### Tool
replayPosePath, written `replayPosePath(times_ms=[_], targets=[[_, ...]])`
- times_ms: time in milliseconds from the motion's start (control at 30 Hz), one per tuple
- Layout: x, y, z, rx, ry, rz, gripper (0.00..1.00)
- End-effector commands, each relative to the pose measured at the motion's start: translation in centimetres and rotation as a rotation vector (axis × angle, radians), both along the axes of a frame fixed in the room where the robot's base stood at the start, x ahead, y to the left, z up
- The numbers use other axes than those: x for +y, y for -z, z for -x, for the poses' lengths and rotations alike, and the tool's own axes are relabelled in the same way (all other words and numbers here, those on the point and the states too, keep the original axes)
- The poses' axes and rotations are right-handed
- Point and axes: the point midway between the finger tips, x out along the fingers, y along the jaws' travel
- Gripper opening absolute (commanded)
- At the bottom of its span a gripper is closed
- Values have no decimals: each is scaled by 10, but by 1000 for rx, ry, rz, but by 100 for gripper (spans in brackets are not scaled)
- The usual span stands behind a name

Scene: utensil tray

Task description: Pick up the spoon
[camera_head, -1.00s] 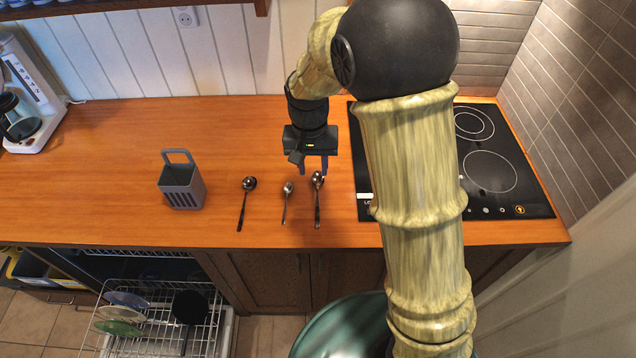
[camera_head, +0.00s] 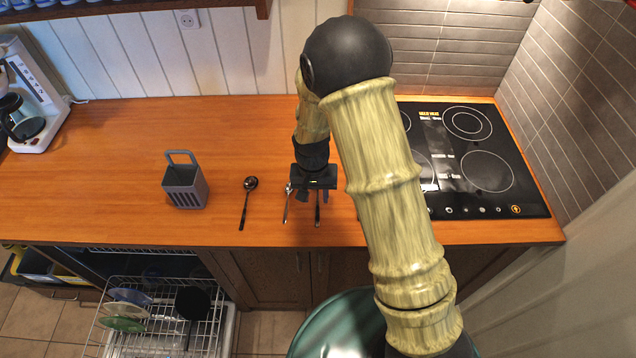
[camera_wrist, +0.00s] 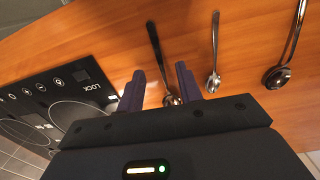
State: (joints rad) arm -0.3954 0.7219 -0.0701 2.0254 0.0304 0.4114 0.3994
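Three metal utensils lie apart in a row on the wooden counter. The rightmost in the head view (camera_head: 318,214) has a dark handle and is partly hidden by my gripper (camera_head: 313,197). In the wrist view its handle (camera_wrist: 157,50) runs up from a small bowl end between my fingers (camera_wrist: 158,82). The fingers are open, one to each side, with nothing visibly held; I cannot tell their height above the counter. The middle spoon (camera_head: 286,207) is silver and also shows in the wrist view (camera_wrist: 214,60). The leftmost is a ladle-like spoon (camera_head: 245,205) with a rounder bowl.
A grey utensil holder (camera_head: 186,188) with a handle stands left of the utensils. A black cooktop (camera_head: 480,165) lies to the right. A coffee maker (camera_head: 35,110) is at the far left. An open dishwasher rack (camera_head: 165,315) is below. The counter (camera_head: 120,140) is clear behind the holder.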

Motion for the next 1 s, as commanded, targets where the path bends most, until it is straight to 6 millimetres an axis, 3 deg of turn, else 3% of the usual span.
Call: replayPosePath(times_ms=[233, 600, 1000], targets=[[-1, 8, 1, 3, 0, 2, 36], [-5, 48, 2, 2, 1, 2, 36], [-4, 52, 1, -1, 1, 0, 36]])
